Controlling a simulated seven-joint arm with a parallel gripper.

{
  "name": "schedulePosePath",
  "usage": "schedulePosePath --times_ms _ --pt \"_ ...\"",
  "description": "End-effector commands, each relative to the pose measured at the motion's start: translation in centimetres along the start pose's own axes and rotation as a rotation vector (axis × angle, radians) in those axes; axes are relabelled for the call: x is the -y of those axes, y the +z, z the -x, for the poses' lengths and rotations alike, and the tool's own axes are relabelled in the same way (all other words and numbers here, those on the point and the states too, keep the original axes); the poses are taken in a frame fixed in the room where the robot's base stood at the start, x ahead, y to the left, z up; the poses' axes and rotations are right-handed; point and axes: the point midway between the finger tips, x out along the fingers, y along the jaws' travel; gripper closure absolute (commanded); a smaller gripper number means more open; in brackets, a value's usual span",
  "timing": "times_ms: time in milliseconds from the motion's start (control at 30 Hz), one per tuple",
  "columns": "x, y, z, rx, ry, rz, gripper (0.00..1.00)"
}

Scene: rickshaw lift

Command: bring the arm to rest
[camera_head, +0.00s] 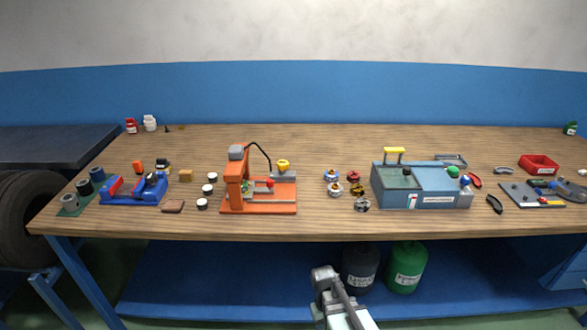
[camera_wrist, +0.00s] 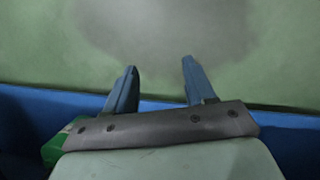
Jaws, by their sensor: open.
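My arm shows at the bottom middle of the head view, in front of the workbench (camera_head: 330,225) and below the level of its top. The fingers cannot be made out there. In the wrist view my gripper (camera_wrist: 158,85) has its two blue fingers spread apart with nothing between them. Beyond the fingertips is the green floor (camera_wrist: 30,40) with a dark soft shadow on it. My gripper touches nothing that I can see.
The bench top holds an orange press (camera_head: 258,208), a blue-grey machine box (camera_head: 425,188), a blue fixture (camera_head: 133,190) and a red bin (camera_head: 539,164). A dark canister (camera_head: 360,268) and a green canister (camera_head: 406,268) stand on the blue lower shelf (camera_head: 220,275) near my arm.

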Motion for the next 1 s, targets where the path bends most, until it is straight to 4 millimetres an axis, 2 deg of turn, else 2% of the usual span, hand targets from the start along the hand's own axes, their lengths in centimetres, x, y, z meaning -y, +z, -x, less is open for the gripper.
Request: schedulePosePath --times_ms 100,500,800,1000 --pt "-0.3 1.9 -3.4 0.037 -0.018 -0.02 0.46" --pt "-0.5 8.9 -13.2 0.148 -0.08 -0.085 0.46" --pt "0.2 15.0 -19.3 0.229 -0.128 -0.138 0.46" --pt "0.8 18.2 -21.9 0.268 -0.151 -0.165 0.46"
